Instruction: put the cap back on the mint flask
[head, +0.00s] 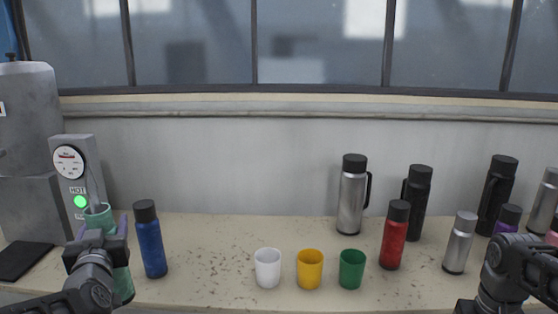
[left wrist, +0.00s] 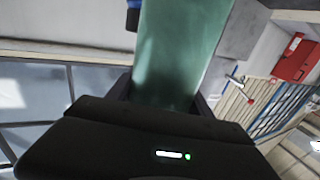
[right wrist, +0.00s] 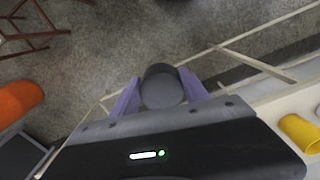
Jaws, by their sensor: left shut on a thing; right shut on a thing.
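The mint flask (head: 123,284) stands upright at the left, in front of the dispenser, and its top is uncapped. My left gripper (head: 100,232) is shut around the flask's upper body. The flask's green side (left wrist: 180,55) fills the middle of the left wrist view. My right gripper (right wrist: 161,92) is shut on a dark grey round cap (right wrist: 161,88), held between its purple fingers. In the head view my right arm is at the lower right, and the cap cannot be made out there.
The dispenser (head: 72,160) has a dial and a lit green light marked HOT. A blue bottle (head: 150,245) stands close right of the flask. White (head: 267,268), yellow (head: 310,269) and green (head: 352,270) cups stand mid-counter. Several capped bottles stand at the right.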

